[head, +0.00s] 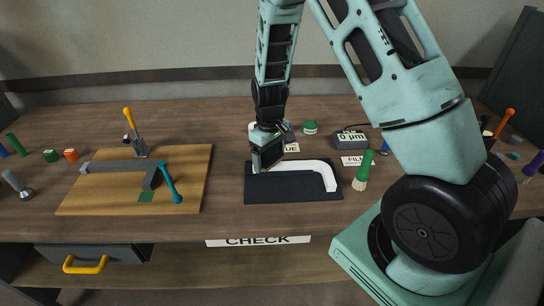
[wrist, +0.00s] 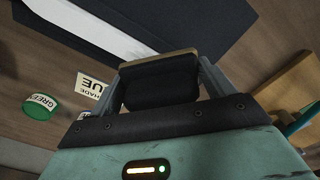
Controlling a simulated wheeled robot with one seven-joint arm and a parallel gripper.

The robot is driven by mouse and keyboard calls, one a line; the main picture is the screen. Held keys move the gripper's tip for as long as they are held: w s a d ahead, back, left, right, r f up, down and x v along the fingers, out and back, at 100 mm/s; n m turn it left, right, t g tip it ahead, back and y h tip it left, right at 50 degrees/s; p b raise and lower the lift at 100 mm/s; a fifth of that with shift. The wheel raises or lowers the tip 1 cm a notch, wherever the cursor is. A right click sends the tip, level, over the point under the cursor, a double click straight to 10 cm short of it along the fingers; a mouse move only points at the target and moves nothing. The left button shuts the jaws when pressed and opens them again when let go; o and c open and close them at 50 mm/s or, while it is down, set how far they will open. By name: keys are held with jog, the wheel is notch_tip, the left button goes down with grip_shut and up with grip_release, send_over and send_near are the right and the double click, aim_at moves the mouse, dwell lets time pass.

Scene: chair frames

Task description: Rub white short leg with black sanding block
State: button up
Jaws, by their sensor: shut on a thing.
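The white short leg (head: 328,175) is a bent white piece lying on a black mat (head: 290,190) in the head view. Part of it shows as a pale strip (wrist: 100,25) at the top of the wrist view. My gripper (head: 266,157) is over the mat's left end, by the leg's left end. It is shut on the black sanding block (wrist: 160,88), which has a tan edge and sits between the fingers in the wrist view. I cannot tell whether the block touches the leg. My gripper hides the leg's left end in the head view.
A wooden board (head: 190,195) at left carries a grey bent leg (head: 115,165), an orange-handled clamp (head: 130,120) and a teal-handled tool (head: 168,182). A green-handled brush (head: 363,170) stands right of the mat. A gauge (head: 350,139) and a green-lidded jar (head: 310,127) stand behind.

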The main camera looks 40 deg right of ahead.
notch_tip(320, 180, up, 2)
jog(key=shift+d+r+p, duration=0.1)
jog(key=shift+p, duration=0.2)
notch_tip(320, 180, up, 5)
jog(key=p, duration=0.4)
